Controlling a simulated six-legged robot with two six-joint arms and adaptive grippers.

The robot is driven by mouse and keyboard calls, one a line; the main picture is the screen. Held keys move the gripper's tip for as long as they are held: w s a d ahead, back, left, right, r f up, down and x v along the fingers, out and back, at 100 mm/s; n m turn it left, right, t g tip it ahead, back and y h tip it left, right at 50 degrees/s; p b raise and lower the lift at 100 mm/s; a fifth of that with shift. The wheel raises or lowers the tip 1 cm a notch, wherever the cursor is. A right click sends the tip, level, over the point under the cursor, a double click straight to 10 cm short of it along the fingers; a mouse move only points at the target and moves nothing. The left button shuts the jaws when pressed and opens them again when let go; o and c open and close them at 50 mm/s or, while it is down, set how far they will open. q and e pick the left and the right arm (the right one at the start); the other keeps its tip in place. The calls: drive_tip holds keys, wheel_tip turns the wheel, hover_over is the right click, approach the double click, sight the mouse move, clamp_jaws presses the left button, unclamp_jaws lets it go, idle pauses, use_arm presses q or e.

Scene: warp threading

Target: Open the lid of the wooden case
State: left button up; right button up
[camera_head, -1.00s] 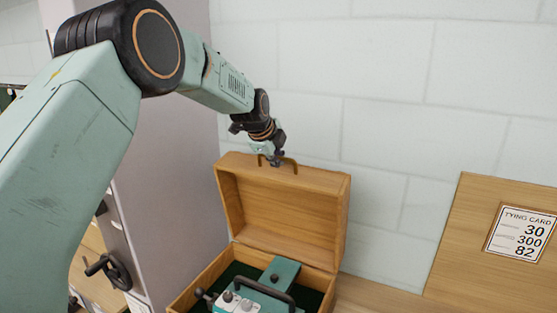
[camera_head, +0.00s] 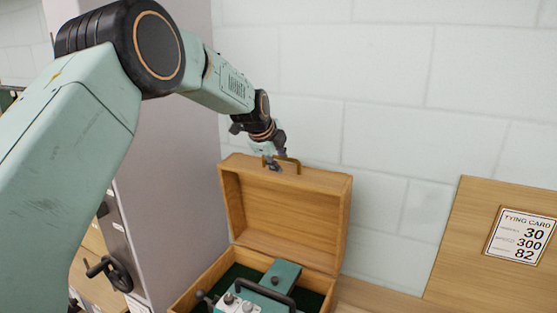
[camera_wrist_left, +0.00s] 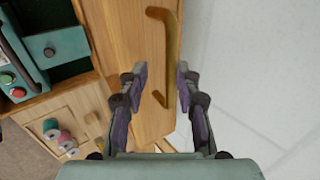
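The wooden case (camera_head: 180,300) stands with its lid (camera_head: 285,215) raised steeply at the back; its inside faces the head camera. A brass handle (camera_head: 297,164) sits on the lid's upper edge. My left gripper (camera_head: 272,163) is at that handle, overlapping it in the head view. In the left wrist view, the left gripper (camera_wrist_left: 161,76) has its two fingers apart, with the handle (camera_wrist_left: 170,50) showing between them and a gap on each side. Whether a finger touches the handle I cannot tell. My right gripper is not in view.
A teal device with a black grip (camera_head: 268,291) lies in the case on dark green lining. A white block wall (camera_head: 390,130) is close behind the lid. A grey cabinet (camera_head: 170,150) stands left. A board with a tying card (camera_head: 521,235) stands right. Thread spools (camera_wrist_left: 66,138) show below the case.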

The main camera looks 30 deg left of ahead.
use_arm(q)
drive_tip(key=shift+f, duration=0.15)
drive_tip(key=shift+w+f, duration=0.15)
drive_tip(key=shift+f, duration=0.05)
drive_tip(key=shift+r, duration=0.1)
drive_tip(key=shift+r, duration=0.1)
drive_tip(key=shift+s+r, duration=0.25)
drive_tip(key=shift+r, duration=0.05)
drive_tip(key=v, duration=1.1)
drive_tip(key=shift+s+r, duration=0.1)
drive_tip(key=shift+s, duration=0.15)
